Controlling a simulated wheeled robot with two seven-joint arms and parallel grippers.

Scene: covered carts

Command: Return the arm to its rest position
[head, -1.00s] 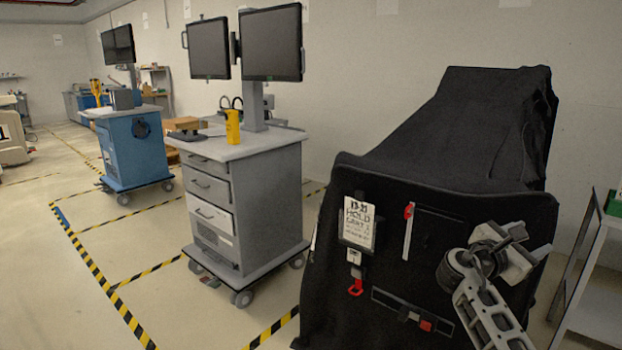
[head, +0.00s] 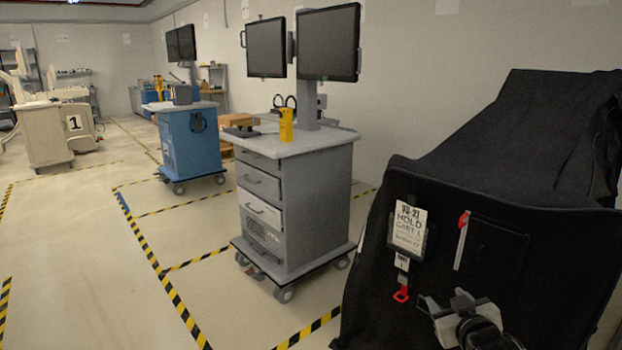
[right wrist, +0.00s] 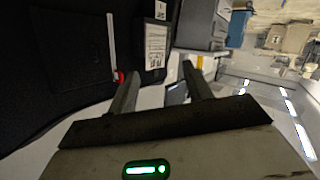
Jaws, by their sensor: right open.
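My right gripper (head: 443,304) shows at the lower right of the head view, in front of the black-covered cart (head: 500,180). In the right wrist view its two fingers (right wrist: 160,72) stand apart with nothing held between them. A white strip with a red end (head: 461,240) lies to the right of the tag. The tag also shows in the right wrist view (right wrist: 155,45). My left gripper is in neither view.
A grey drawer cart (head: 300,200) with two monitors and a yellow bottle (head: 287,125) stands left of the covered cart. A blue cart (head: 190,145) and a cream cart (head: 48,135) stand farther back. Yellow-black tape marks the floor, which is open at left.

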